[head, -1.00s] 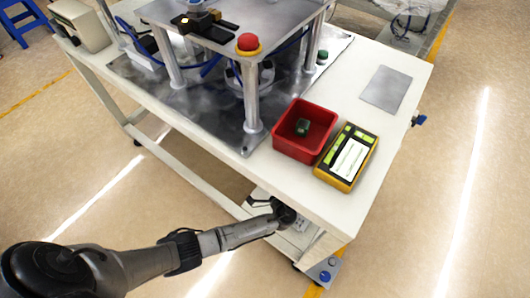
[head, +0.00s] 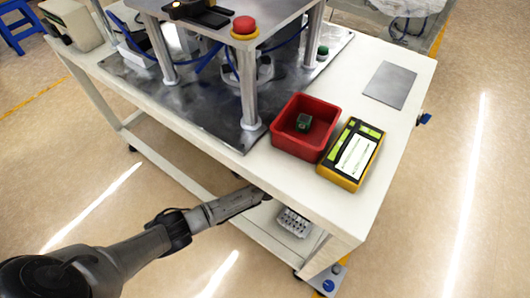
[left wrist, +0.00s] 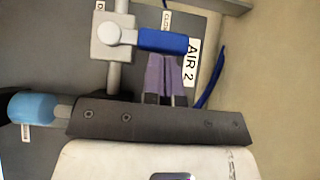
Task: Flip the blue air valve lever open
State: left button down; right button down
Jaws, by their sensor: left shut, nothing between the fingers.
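In the left wrist view a blue lever handle (left wrist: 163,40) lies crosswise in the picture, joined at its left end to a pale valve body (left wrist: 112,34) on a grey pipe. A label reading AIR 2 (left wrist: 190,62) sits just right of it. My left gripper (left wrist: 166,62) is shut and empty, its fingertips right at the lever's lower edge; I cannot tell whether they touch. In the head view my left arm reaches under the tabletop, which hides the gripper and this valve. My right gripper is in neither view.
A second light-blue handle (left wrist: 33,107) shows left of my gripper, and a blue hose (left wrist: 211,80) to its right. The white table (head: 345,210) stands over my left arm. A red bin (head: 287,139) and a yellow device (head: 350,155) sit on top.

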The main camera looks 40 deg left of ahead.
pick_arm(q)
jog(key=shift+w+a, duration=0.1)
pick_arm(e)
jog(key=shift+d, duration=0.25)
pick_arm(q)
jog(key=shift+a+r+n+p, duration=0.15)
jog(key=shift+n+p, duration=0.15)
jog(key=shift+p, duration=0.15)
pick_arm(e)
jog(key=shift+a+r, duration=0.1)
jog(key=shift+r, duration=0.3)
